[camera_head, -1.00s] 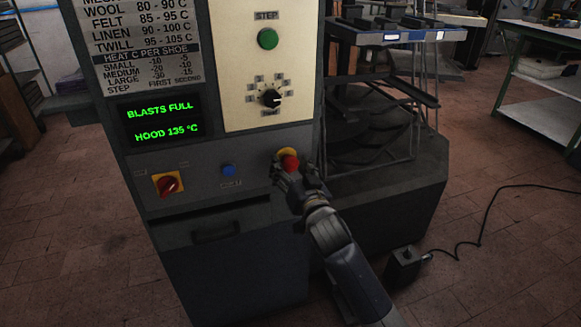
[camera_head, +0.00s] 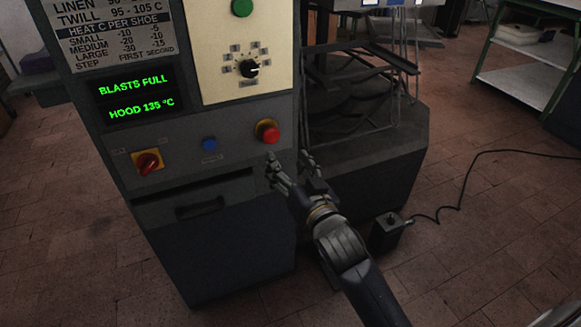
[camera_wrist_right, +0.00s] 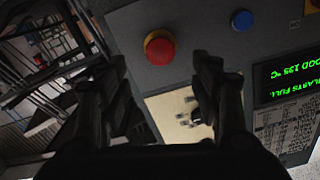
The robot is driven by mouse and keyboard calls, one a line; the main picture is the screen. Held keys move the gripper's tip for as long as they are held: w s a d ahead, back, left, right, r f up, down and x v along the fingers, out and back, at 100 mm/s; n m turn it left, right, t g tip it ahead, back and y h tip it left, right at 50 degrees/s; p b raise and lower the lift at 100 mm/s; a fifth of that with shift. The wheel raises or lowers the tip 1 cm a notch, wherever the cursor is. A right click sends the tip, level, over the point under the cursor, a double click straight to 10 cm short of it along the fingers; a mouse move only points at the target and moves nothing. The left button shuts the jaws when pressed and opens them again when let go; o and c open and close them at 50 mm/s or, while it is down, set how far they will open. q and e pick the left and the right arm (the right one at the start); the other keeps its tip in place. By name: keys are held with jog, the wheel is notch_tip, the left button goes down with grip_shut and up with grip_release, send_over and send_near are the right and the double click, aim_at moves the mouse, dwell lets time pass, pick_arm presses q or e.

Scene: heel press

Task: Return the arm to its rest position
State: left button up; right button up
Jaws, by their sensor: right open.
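My right gripper (camera_head: 291,163) is open and empty in the head view, just below the red mushroom button (camera_head: 270,134) with its yellow collar. It stands apart from the panel. In the right wrist view my right gripper (camera_wrist_right: 160,68) shows two spread fingers with nothing between them, and the red button (camera_wrist_right: 160,50) lies beyond them. The press (camera_head: 222,245) has a screen (camera_head: 137,97) reading "BLASTS FULL" and "HOOD 135 °C" in green. My left gripper is not in view.
The panel also has a blue button (camera_head: 209,144), a red rotary switch (camera_head: 148,162), a black dial (camera_head: 249,68) and a green button (camera_head: 242,7). A small box (camera_head: 388,232) with a cable sits on the tiled floor. A shelf table (camera_head: 528,60) stands at the right.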

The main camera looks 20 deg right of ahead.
jog(key=shift+s, duration=0.5)
